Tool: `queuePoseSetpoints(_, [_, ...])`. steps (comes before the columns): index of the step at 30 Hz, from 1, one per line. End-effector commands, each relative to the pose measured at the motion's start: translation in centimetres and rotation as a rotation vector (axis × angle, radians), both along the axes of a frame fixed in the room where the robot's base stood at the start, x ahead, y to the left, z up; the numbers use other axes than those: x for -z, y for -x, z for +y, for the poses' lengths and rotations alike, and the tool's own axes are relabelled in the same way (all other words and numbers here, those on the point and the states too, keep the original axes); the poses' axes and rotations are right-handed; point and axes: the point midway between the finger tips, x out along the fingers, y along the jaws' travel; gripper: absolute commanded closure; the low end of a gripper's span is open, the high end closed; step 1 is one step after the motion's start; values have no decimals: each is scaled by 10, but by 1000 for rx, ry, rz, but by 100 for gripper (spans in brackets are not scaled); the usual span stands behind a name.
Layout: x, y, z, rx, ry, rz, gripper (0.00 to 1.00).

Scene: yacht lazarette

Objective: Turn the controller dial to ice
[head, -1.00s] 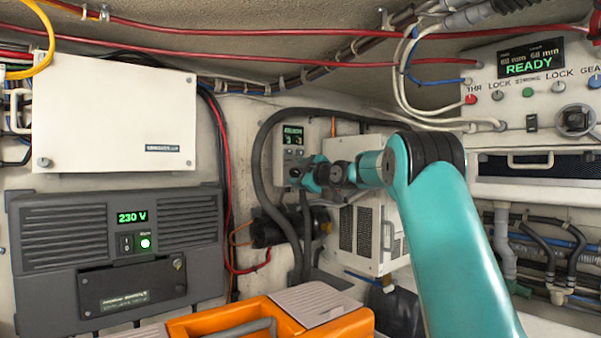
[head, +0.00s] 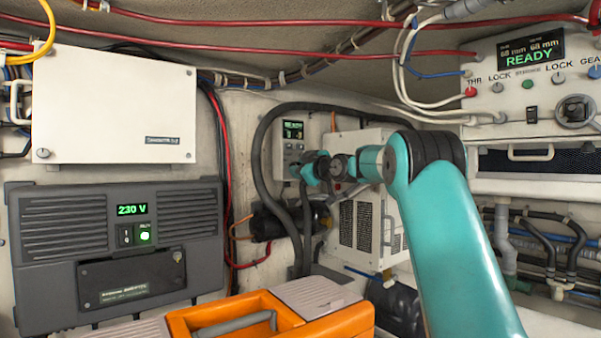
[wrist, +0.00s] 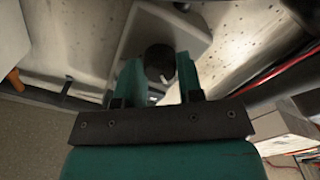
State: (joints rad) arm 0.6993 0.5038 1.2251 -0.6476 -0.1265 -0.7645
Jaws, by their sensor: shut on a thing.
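The controller (head: 291,136) is a small pale panel with a green-lit display on the back wall, in the middle of the head view. My gripper (head: 303,168) is at its lower part and hides what lies behind it there. In the wrist view the controller (wrist: 188,35) is a pale plate, and the dark round dial (wrist: 159,62) sits between the two teal fingers of my gripper (wrist: 157,78). The fingers are shut on the dial. The display text and the dial's pointer are too small or dark to read.
A grey vented unit (head: 362,205) stands right of and below the controller. A thick dark hose (head: 258,150) loops around its left. An orange toolbox (head: 330,322) is in front, low. A dark 230 V inverter (head: 60,240) and a white box (head: 110,112) are at left.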

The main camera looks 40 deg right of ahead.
Motion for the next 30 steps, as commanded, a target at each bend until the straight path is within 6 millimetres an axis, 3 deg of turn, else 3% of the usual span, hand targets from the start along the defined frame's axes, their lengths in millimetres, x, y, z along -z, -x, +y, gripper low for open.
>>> queuePoseSetpoints(30, [0,0,0,0,-953,-54,90])
